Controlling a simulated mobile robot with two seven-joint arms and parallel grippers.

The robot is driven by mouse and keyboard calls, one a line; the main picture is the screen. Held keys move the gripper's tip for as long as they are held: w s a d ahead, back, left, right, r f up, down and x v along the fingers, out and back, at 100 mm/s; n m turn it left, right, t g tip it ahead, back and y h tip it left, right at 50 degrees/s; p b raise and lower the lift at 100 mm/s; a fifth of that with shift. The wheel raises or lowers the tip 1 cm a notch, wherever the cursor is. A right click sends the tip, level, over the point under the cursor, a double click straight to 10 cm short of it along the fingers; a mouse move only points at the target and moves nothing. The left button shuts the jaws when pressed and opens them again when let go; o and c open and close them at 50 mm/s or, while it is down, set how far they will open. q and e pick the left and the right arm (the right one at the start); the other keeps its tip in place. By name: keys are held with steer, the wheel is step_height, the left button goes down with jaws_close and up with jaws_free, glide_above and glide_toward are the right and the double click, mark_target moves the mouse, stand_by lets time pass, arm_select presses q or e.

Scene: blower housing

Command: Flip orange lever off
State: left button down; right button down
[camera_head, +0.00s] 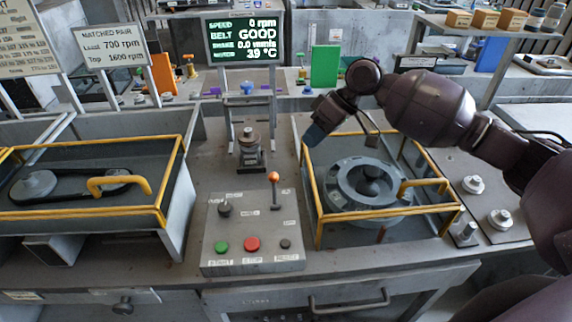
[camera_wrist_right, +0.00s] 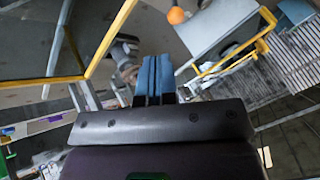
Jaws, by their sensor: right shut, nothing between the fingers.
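The orange lever (camera_head: 274,178) has an orange ball on a thin stem and stands roughly upright at the back right of the grey control panel (camera_head: 234,247). In the right wrist view its orange ball (camera_wrist_right: 176,15) shows at the top, beyond the fingertips. My right gripper (camera_head: 316,130) is shut and empty, raised above and to the right of the lever, apart from it. In the right wrist view its blue fingers (camera_wrist_right: 153,78) are pressed together. My left gripper is out of view.
The panel also holds a black knob (camera_head: 224,208), a green button (camera_head: 221,246) and a red button (camera_head: 252,243). A yellow-railed guard (camera_head: 318,215) surrounds the round blower on the right. A small machine (camera_head: 250,150) stands behind the panel. A screen (camera_head: 243,39) reads 0 rpm.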

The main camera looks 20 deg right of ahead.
glide_toward(274, 190)
steer(key=w+f, duration=0.1)
steer(key=w+a+f, duration=0.1)
steer(key=f, duration=0.1)
steer(key=w+a+f, duration=0.1)
steer(key=shift+w+f, duration=0.25)
steer(key=shift+w, duration=0.15)
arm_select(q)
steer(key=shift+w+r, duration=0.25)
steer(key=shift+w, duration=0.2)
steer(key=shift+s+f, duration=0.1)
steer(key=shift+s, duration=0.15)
